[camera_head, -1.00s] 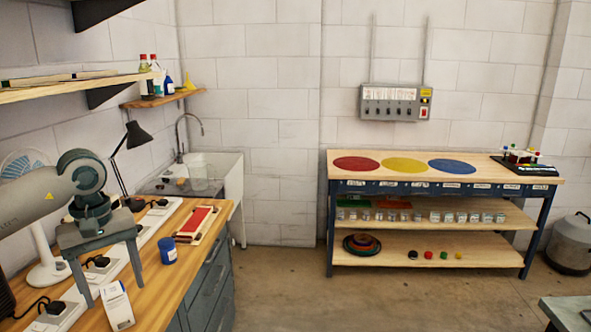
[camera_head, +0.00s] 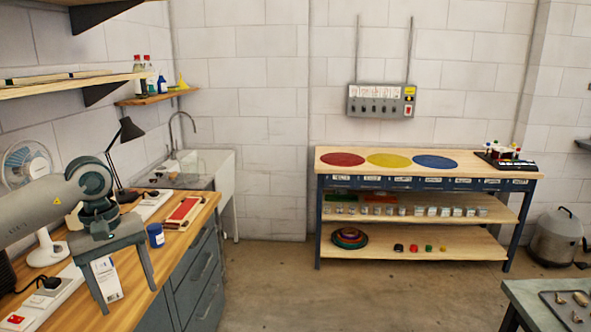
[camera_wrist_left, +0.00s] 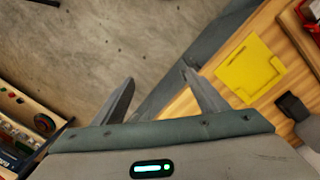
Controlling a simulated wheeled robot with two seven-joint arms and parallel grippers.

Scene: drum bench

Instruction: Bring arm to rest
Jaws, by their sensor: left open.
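My left gripper (camera_head: 118,262) reaches in from the left in the head view, pointing down over the wooden bench top. Its two fingers stand wide apart with nothing between them. In the left wrist view the left gripper (camera_wrist_left: 155,90) is also open and empty, with floor and the bench's drawer side beyond its fingers. In the head view a white box (camera_head: 106,278) shows between the fingers, behind them on the bench. My right gripper does not show.
A workbench with coloured discs (camera_head: 388,160) stands at the back. A table (camera_head: 530,300) is at lower right. The floor between is clear.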

